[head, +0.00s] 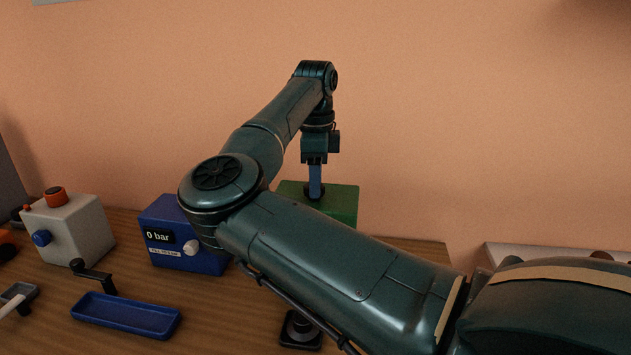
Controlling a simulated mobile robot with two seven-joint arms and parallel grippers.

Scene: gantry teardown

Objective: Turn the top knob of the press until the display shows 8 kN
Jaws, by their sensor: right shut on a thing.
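The press appears to be the green box (343,203) at the back of the bench. Its front is hidden behind my right arm, so I see no kN display. My right gripper (315,192) points straight down onto the top of the green box. Its blue fingers are shut on the top knob, which they almost fully cover. I cannot tell how far the knob is turned. My left gripper is not in view.
Left of the press stands a blue box (208,262) reading "0 bar", with a pale front knob. Farther left is a light grey box (88,232) with orange and blue knobs. A blue tray (126,316) and a black crank (93,274) lie in front.

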